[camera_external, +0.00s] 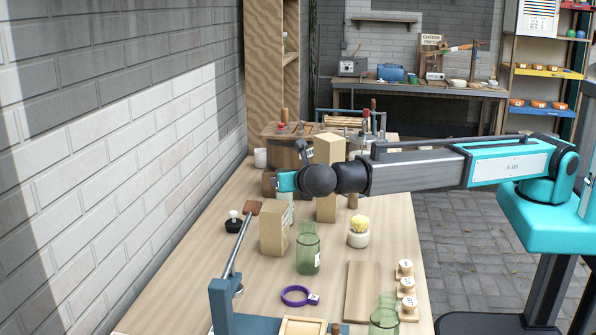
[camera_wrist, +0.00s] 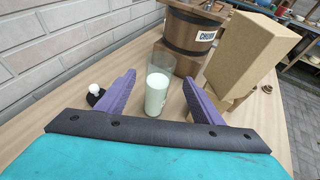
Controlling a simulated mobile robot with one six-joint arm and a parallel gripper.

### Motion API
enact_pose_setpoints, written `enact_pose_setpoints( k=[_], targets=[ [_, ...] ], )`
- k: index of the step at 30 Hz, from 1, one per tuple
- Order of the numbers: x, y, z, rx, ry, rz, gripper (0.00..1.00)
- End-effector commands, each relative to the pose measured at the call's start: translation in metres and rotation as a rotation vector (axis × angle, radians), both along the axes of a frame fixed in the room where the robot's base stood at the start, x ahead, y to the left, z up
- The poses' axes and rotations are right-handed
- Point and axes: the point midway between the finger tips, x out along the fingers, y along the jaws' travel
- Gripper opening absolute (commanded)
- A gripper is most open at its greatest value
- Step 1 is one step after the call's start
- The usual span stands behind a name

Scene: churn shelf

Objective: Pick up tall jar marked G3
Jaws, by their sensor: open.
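A tall clear glass jar with white contents (camera_wrist: 157,92) stands upright on the table in the wrist view, between and just beyond my fingers. My gripper (camera_wrist: 158,80) is open, with one purple finger on each side of the jar and nothing held. I cannot read a mark on this jar. In the external view my gripper (camera_external: 286,182) is above the far part of the table, its fingers mostly hidden. A green glass jar with a pale label (camera_external: 307,250) stands nearer, and another (camera_external: 384,318) is at the bottom edge. Their labels are unreadable.
A tall tan block (camera_wrist: 248,52) stands close right of my gripper; a shorter block (camera_external: 274,230) is nearer the camera. The wooden churn (camera_wrist: 190,35) is behind the jar. A black-based white knob (camera_external: 234,222) is at the left. A brick wall borders the table's left side.

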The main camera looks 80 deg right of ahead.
Motion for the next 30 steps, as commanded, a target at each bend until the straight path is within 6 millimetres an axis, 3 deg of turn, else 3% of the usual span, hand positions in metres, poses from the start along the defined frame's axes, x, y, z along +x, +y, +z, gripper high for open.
enact_pose_setpoints(
  k=[6, 20, 30],
  targets=[
    [0.006, -0.013, -0.006, 0.000, 0.001, 0.000, 0.61],
    [0.009, -0.018, -0.007, 0.000, 0.001, 0.000, 0.61],
    [0.024, -0.049, -0.021, -0.001, 0.002, -0.001, 0.61]
  ],
)
